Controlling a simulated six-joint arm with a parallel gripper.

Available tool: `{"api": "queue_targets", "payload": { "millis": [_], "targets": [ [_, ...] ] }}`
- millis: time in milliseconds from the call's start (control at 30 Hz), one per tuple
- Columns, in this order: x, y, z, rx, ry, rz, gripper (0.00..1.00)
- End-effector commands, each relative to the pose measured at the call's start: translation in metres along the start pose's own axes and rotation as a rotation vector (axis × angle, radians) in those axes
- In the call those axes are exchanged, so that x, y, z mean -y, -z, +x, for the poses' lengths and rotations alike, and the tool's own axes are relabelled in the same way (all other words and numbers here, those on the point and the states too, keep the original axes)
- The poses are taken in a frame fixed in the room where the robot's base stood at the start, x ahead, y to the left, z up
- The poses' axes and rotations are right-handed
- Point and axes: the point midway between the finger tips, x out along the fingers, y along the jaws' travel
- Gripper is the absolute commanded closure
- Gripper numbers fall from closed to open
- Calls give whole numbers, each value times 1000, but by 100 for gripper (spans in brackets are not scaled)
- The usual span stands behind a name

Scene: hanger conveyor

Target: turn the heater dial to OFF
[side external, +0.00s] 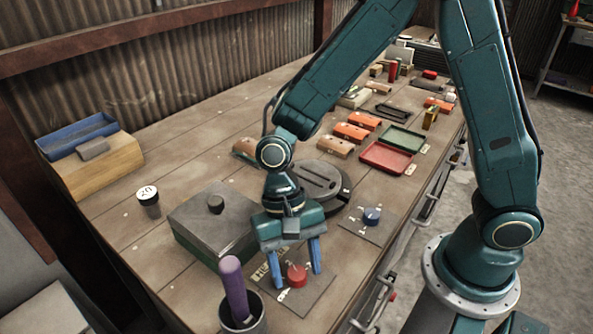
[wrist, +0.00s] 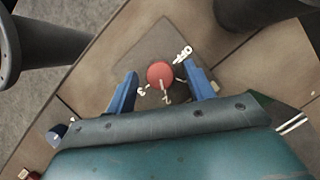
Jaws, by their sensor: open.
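A red dial (side external: 297,273) sits on a dark plate (side external: 312,290) at the table's front; it also shows in the wrist view (wrist: 160,73). White marks surround it. The OFF label (wrist: 182,55) is up and right of it in the wrist view, with small numerals below. The dial's white line seems to point down toward a numeral, away from OFF. My gripper (side external: 296,279) is open above the plate, with one blue finger on each side of the dial. I cannot tell whether the fingers touch it. The lettering beside the plate is partly hidden.
A blue dial (side external: 372,214) on its own plate sits to the right. A grey-topped green box (side external: 208,222) stands left of my gripper. A dark cup (side external: 243,318) with a purple-handled tool (side external: 233,287) stands close in front. A round dark disc (side external: 318,180) lies behind.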

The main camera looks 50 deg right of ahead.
Motion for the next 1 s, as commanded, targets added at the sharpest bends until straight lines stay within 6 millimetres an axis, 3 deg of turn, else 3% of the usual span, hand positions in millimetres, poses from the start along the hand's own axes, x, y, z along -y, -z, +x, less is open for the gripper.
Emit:
{"api": "queue_targets", "payload": {
  "millis": [67, 300, 667, 1000],
  "targets": [
    [0, 0, 0, 0, 0, 0, 47],
    [0, 0, 0, 0, 0, 0, 91],
    [0, 0, 0, 1, -14, -33, 91],
    [2, 0, 0, 2, -83, -199, 91]
  ]
}}
